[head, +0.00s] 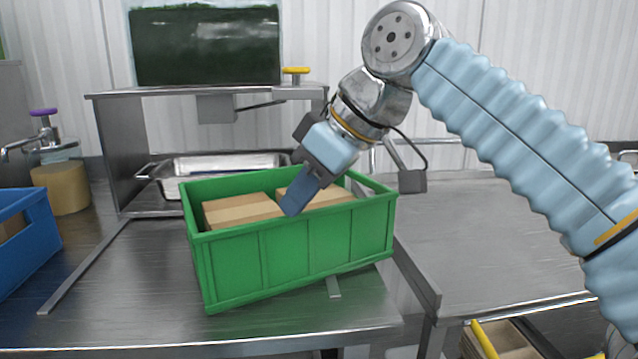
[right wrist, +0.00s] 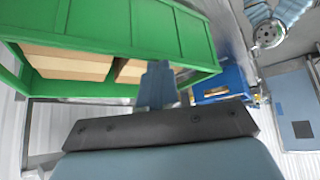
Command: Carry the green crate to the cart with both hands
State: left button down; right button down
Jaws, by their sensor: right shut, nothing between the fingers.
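The green crate (head: 300,250) stands on the metal table, a little askew, with cardboard boxes (head: 240,209) inside. My right gripper (head: 291,207) is shut and empty. Its fingers point down and left over the crate's open top, in front of the boxes; whether they touch anything I cannot tell. In the right wrist view the shut fingers (right wrist: 158,88) show close to the crate's rim (right wrist: 110,90) and the boxes (right wrist: 75,66). My left gripper is not in view. I cannot make out the cart for certain.
A blue crate (head: 30,240) stands at the left edge. A steel rack (head: 110,150) with metal trays (head: 225,163) is behind the green crate. A clear metal surface (head: 490,240) lies to the right, past a gap. A yellow-edged box (head: 500,340) sits low at right.

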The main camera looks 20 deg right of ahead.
jog(key=shift+s+f, duration=0.1)
jog(key=shift+f, duration=0.5)
jog(key=shift+s+d+f+b, duration=0.1)
jog(key=shift+s+d+b, duration=0.2)
jog(key=shift+b, duration=0.1)
jog(key=s+d+b, duration=0.1)
jog(key=s+d, duration=0.4)
jog(key=shift+r, duration=0.4)
